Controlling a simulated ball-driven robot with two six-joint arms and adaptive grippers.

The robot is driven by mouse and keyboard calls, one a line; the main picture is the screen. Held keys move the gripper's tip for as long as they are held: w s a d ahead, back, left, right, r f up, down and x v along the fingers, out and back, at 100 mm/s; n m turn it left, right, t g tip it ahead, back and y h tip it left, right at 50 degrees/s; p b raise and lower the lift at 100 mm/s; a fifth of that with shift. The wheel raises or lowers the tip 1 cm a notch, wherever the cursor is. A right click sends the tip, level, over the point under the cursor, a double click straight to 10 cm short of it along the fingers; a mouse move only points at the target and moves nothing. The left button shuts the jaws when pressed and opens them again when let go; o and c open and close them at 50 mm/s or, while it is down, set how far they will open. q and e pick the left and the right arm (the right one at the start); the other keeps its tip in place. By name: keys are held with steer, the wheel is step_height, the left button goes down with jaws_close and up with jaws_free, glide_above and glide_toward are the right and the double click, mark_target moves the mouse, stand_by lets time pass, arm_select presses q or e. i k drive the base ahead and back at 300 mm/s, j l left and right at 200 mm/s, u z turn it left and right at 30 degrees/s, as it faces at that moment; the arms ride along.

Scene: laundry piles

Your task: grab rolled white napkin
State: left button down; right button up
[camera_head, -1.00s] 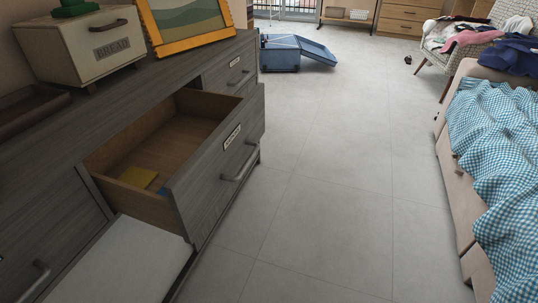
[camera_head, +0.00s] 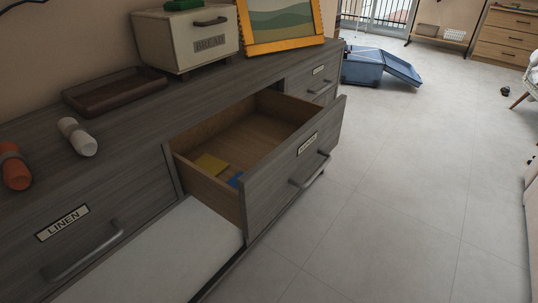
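A rolled white napkin (camera_head: 77,137) with a grey band lies on top of the grey wooden dresser (camera_head: 130,131), at the left of the head view. An orange rolled napkin (camera_head: 14,168), also banded, lies to its left near the picture's edge. The two rolls are apart. Neither of my grippers shows in the head view.
A dark brown tray (camera_head: 114,92) and a bread box (camera_head: 183,40) stand behind the napkins on the dresser. An open drawer (camera_head: 262,172) juts out, with yellow and blue items inside. The LINEN drawer (camera_head: 80,245) is closed.

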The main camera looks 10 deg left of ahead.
mark_target(76, 136)
steer(key=u, duration=1.35)
